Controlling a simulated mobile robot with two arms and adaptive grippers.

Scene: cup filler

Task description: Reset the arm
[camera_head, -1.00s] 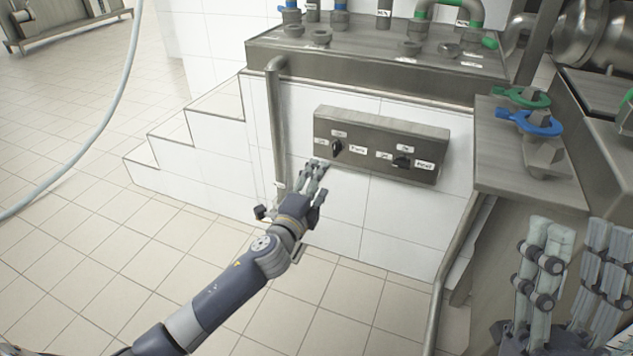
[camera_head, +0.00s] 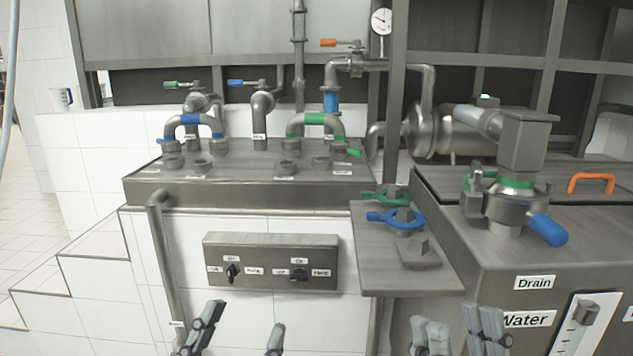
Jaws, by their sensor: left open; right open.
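My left gripper (camera_head: 236,338) shows at the bottom edge, below the control box. Its two fingers stand well apart with nothing between them, and the rest of that arm is out of the picture. My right gripper (camera_head: 458,334) is at the bottom right, below the steel shelf. Its fingers point up, it holds nothing, and its wrist is hidden below the frame. Neither gripper appears to touch anything.
A control box (camera_head: 270,261) with two black knobs is on the white tiled wall. A steel shelf (camera_head: 385,276) carries green and blue clamps. Pipes stand on the steel counter (camera_head: 230,196). A tank (camera_head: 495,262) labelled Drain and Water is at right. Tiled steps (camera_head: 60,275) descend at left.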

